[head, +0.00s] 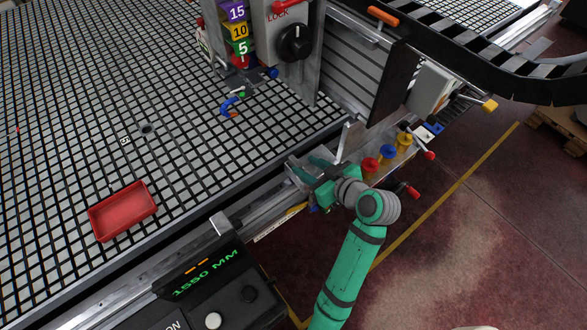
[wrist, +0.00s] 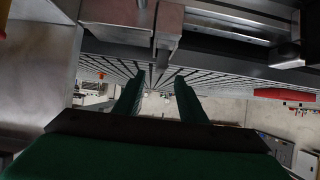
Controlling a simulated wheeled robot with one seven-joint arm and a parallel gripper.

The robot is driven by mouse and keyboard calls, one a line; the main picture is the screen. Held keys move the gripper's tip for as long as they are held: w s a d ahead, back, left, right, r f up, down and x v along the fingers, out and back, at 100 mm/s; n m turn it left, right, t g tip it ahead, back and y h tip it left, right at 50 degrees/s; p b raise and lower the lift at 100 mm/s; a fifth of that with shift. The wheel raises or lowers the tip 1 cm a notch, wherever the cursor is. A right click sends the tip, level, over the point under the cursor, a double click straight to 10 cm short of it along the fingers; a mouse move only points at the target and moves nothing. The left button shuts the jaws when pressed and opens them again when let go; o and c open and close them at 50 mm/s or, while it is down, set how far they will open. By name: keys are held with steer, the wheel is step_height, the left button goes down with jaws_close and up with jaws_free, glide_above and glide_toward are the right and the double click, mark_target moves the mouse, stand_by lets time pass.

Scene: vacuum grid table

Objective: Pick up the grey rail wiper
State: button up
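My gripper (head: 309,169) is at the table's front rail, left of the upright grey plate. Its two green fingers are apart in the wrist view (wrist: 158,97), with nothing seen between their tips. A small grey block (wrist: 168,28) sits on the rail at the top centre of the wrist view, above the fingers in the picture and apart from them. It looks like the grey rail wiper, but I cannot tell for certain. In the head view my gripper partly hides that stretch of rail.
The upright grey plate (head: 350,138) stands close on the right. Another grey block (head: 220,223) is on the rail farther left. Red and yellow knobs (head: 371,165) stand right of my gripper. A red tray (head: 123,212) lies on the grid table (head: 60,110).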

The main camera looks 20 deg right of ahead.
mark_target(297, 163)
steer(key=shift+x, duration=3.45)
steer(key=shift+s+f, duration=0.1)
steer(key=shift+f, duration=0.05)
jaws_close()
